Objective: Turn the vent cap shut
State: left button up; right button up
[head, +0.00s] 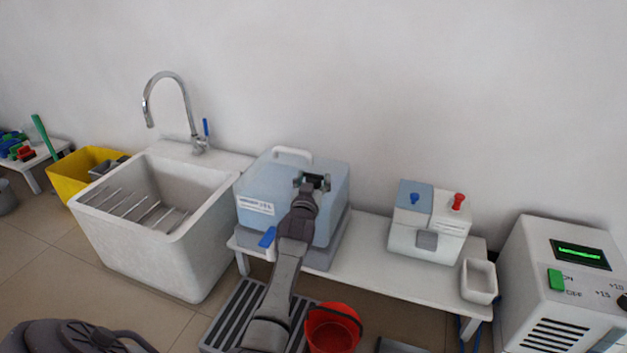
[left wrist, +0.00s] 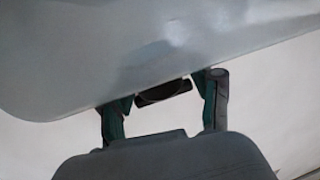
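A translucent pale-blue box (head: 248,188) with a white handle and a front label stands on the low white bench. My left gripper (head: 313,182) is over its upper right part, its arm crossing the box's front. In the left wrist view the gripper's two fingers (left wrist: 163,103) stand apart, tips at the pale-blue surface (left wrist: 150,45). A dark piece, which looks like the vent cap (left wrist: 163,92), lies between the fingertips and nearly fills the gap. Whether the fingers press on it is unclear. The cap's turn position is not readable. My right gripper is not in view.
A white sink (head: 190,264) with a tap stands left of the box. A red bucket (head: 333,330) is on the floor in front. A small device (head: 425,240) with blue and red knobs and a white tray (head: 479,281) share the bench (head: 380,255). A larger machine (head: 540,270) stands right.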

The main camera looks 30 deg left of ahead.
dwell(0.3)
pick_arm(q)
jog(key=v, duration=1.2)
